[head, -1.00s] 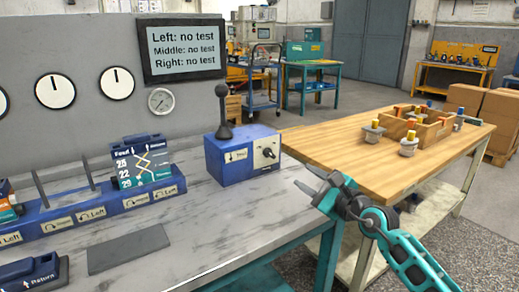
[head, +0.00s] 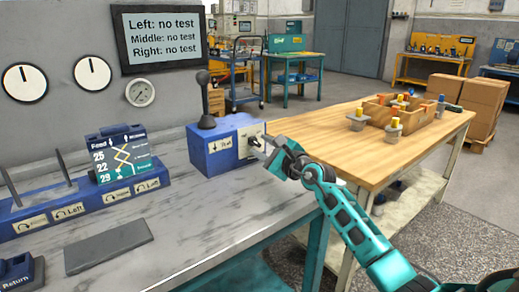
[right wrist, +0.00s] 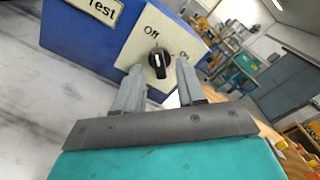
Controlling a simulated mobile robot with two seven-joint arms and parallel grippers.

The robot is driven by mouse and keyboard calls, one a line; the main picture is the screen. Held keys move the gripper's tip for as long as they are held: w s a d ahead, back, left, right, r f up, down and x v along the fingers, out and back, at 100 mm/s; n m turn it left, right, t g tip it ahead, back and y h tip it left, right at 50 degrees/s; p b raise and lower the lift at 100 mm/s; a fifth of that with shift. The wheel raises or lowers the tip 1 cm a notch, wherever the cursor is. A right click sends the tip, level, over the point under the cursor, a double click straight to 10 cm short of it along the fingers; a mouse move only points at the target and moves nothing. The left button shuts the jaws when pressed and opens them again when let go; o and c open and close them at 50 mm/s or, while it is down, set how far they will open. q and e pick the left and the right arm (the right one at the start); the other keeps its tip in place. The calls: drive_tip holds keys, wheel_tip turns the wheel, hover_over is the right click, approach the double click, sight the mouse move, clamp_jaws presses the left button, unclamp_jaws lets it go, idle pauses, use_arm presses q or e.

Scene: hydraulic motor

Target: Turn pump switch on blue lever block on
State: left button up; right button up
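The blue lever block (head: 215,149) stands on the grey bench, with a black ball-topped lever (head: 205,100) upright on top. In the right wrist view the block (right wrist: 78,48) shows a "Test" label and a cream plate (right wrist: 150,42) with a black rotary pump switch (right wrist: 158,62). My right gripper (head: 266,146) is in front of the switch plate and partly hides it in the head view. In the right wrist view the right gripper's fingers (right wrist: 160,88) are apart, one either side below the switch, with nothing between them. My left gripper is out of view.
A display panel (head: 160,38) and gauges are on the wall behind. A blue rail with a flip card (head: 122,155) and a dark plate (head: 107,244) lie to the left. A wooden table (head: 330,130) with a crate (head: 400,112) stands to the right.

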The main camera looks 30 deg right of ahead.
drive_tip(key=shift+w+a, duration=0.1)
drive_tip(key=shift+w, duration=0.7)
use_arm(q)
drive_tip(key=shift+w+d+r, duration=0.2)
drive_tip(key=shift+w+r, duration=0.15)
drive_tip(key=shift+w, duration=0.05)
use_arm(e)
drive_tip(key=shift+w, duration=0.2)
drive_tip(key=shift+c, duration=0.2)
